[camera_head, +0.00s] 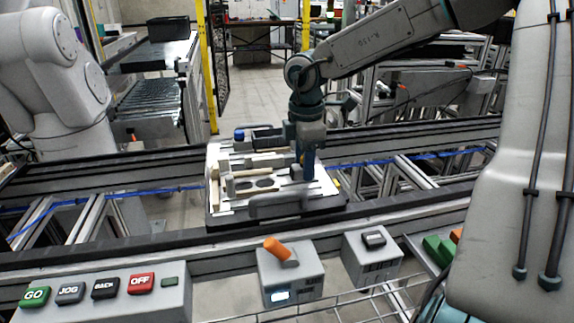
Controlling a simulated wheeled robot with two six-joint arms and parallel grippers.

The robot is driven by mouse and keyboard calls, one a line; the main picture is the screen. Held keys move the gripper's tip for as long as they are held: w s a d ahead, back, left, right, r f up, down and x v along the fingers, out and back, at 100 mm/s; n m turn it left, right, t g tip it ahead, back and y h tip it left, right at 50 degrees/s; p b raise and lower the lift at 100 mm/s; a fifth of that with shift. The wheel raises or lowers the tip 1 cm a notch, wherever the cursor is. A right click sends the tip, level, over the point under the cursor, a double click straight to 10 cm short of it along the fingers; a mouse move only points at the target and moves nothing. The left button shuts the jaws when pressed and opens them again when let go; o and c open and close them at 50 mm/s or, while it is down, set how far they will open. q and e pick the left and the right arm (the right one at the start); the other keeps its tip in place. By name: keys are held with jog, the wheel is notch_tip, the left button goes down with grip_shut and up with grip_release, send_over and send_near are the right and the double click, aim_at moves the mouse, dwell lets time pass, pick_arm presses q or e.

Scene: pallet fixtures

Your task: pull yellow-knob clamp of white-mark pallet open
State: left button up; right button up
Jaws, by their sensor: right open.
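The pallet (215,205) is a pale plate with a dark rim on the conveyor in the middle of the view. A blue knob (239,134) shows at its far left, beside a dark clamp. A small yellow spot (337,183) shows at its right edge; it may be the yellow knob, but it is too small to be sure. My right gripper (306,172) points down over the right half of the pallet. It is open, and its fingers partly hide the fixtures behind. I cannot tell whether it touches anything. A white mark cannot be made out. My left gripper is not in view.
A grey handle-like bar (280,204) runs along the pallet's near side. In front of the conveyor stand a button panel (100,303), a box with an orange lever (277,249) and another grey box (372,258). Conveyor rails cross left and right of the pallet.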

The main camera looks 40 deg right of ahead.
jog(key=shift+r, duration=0.1)
jog(key=shift+r+p, duration=1.55)
jog(key=shift+r, duration=2.4)
jog(key=shift+f, duration=0.1)
